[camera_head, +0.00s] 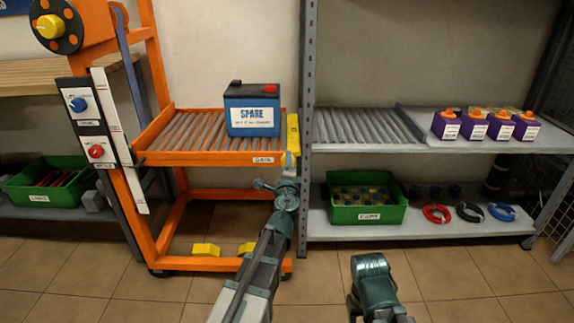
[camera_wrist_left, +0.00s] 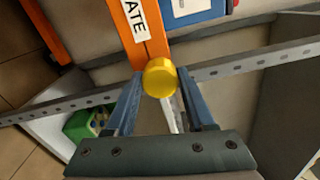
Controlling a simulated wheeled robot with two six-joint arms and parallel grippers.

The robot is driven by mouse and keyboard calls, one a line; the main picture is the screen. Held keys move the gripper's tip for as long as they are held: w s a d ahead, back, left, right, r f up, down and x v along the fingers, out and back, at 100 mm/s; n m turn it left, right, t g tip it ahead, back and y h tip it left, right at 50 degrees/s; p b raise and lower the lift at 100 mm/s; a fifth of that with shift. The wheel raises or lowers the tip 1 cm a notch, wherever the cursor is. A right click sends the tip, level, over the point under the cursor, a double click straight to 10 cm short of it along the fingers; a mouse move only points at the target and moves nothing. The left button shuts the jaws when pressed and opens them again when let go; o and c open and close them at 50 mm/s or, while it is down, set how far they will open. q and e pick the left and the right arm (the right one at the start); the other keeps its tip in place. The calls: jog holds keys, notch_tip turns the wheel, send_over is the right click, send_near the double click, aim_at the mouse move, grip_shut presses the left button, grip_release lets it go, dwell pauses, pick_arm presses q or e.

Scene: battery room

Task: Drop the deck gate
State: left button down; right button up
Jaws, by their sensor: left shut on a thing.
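The deck gate (camera_head: 293,132) is a yellow upright piece at the right end of the orange roller deck (camera_head: 190,158). A blue battery marked SPARE (camera_head: 252,115), with a black top and a red cap, stands on the rollers just left of it. My left gripper (camera_head: 289,165) is at the gate's lower end. In the left wrist view my left gripper (camera_wrist_left: 160,92) has its two fingers on either side of a round yellow knob (camera_wrist_left: 160,77), shut on it. The knob hides what is behind it.
A grey post (camera_head: 307,100) stands just right of the gate, with a roller shelf (camera_head: 365,127) beyond it. Several purple batteries (camera_head: 474,126) stand further right. A green crate (camera_head: 366,214) is on the lower shelf. Yellow blocks (camera_head: 206,250) lie low in the orange frame.

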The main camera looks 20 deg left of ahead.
pick_arm(q)
jog(key=shift+d, duration=0.1)
jog(key=shift+c, duration=1.3)
grip_release()
jog(key=shift+s, duration=0.1)
